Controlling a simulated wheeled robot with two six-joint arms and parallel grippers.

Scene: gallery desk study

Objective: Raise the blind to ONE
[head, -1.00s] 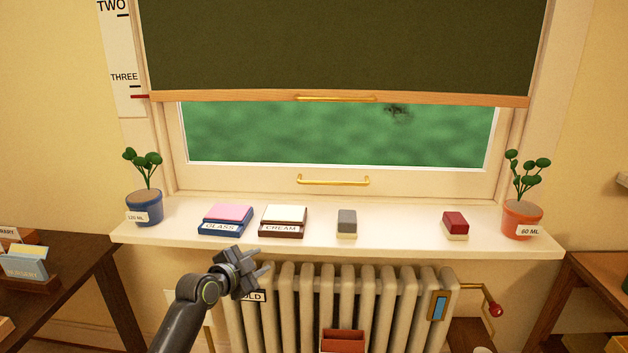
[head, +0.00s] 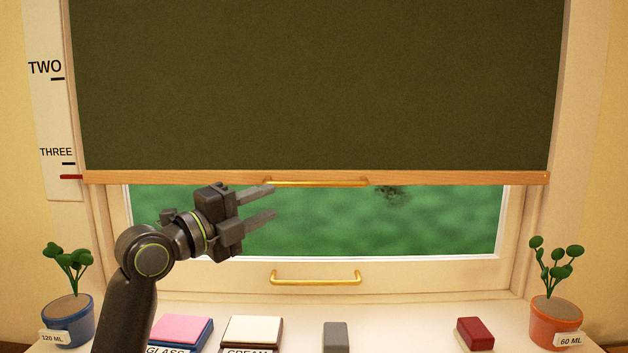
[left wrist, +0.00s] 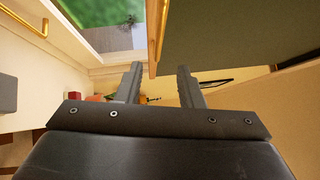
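The dark green blind (head: 320,85) covers the upper window and has a wooden bottom bar (head: 460,177) with a brass handle (head: 316,182). A red pointer (head: 70,177) at the bar's left end sits just below the THREE mark on the scale (head: 58,120); TWO is higher and ONE is out of view. My left gripper (head: 274,201) is open and empty, near the left end of the brass handle. In the left wrist view the handle (left wrist: 158,30) and bar appear ahead, between the line of the two fingers (left wrist: 159,82). My right gripper is not in view.
A second brass handle (head: 315,279) is on the window frame below. The sill holds a blue pot (head: 68,318), an orange pot (head: 556,322), pink and cream pads, a grey block (head: 335,337) and a red block (head: 475,334). Space before the glass is clear.

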